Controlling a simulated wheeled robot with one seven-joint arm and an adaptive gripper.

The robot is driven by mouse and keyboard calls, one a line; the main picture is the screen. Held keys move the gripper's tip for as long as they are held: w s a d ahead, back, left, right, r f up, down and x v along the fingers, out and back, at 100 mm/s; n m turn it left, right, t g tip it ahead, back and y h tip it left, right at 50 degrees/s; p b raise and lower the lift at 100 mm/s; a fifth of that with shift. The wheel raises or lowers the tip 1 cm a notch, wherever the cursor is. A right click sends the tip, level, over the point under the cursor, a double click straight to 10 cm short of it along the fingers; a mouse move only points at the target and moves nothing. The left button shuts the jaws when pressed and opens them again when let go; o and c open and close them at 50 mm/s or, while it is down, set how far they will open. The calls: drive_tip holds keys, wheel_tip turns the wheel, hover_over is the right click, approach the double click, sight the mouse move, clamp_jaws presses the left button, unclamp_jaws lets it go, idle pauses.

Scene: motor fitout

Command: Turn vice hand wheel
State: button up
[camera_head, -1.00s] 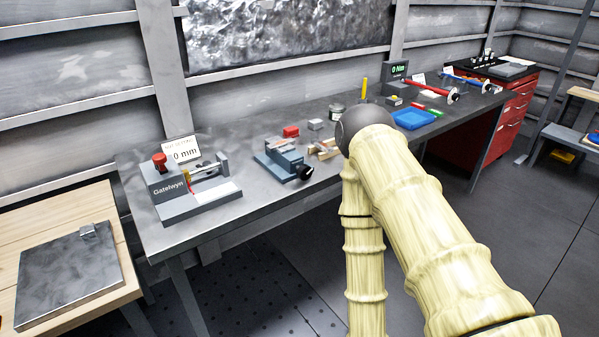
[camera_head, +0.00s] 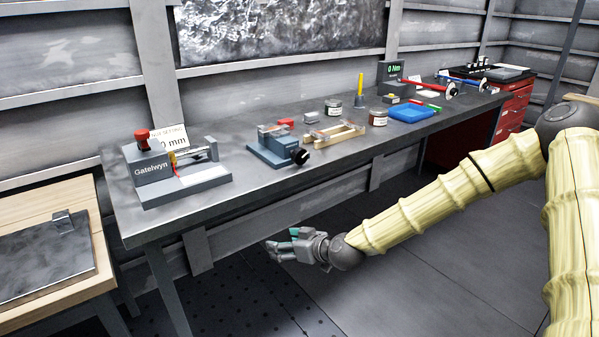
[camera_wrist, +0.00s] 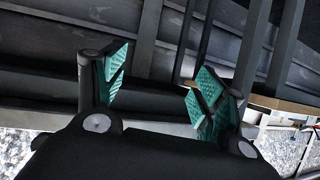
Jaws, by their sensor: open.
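The blue-grey vice (camera_head: 272,147) stands near the front edge of the grey workbench (camera_head: 230,205). Its black hand wheel (camera_head: 300,156) faces the front right and overhangs or sits close to the bench edge. My gripper (camera_head: 275,245) is open and empty, in front of the bench and lower than its top, below the hand wheel in the picture and clearly apart from it. In the wrist view my gripper's green-padded fingers (camera_wrist: 160,85) are spread with nothing between them. I cannot make out the vice or its wheel in that view.
A Gatelwyn gauge device (camera_head: 175,175) stands left of the vice. A wooden frame (camera_head: 334,133), jars (camera_head: 333,107) and a blue tray (camera_head: 411,113) are to its right. A wooden table (camera_head: 70,285) stands at far left. The floor before the bench is clear.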

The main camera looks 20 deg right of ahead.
drive_tip(key=w+d+r+t+b, duration=0.2)
drive_tip(key=w+d+r+b, duration=0.1)
drive_tip(key=w+d+r, duration=0.25)
drive_tip(key=n+t+b, duration=0.2)
drive_tip(key=t+b, duration=0.1)
drive_tip(key=t, duration=0.1)
approach(302, 157)
drive_tip(key=x, duration=1.1)
drive_tip(key=shift+w, duration=0.15)
drive_tip(key=c, duration=1.1)
drive_tip(key=shift+o, duration=0.2)
drive_tip(key=shift+b, duration=0.3)
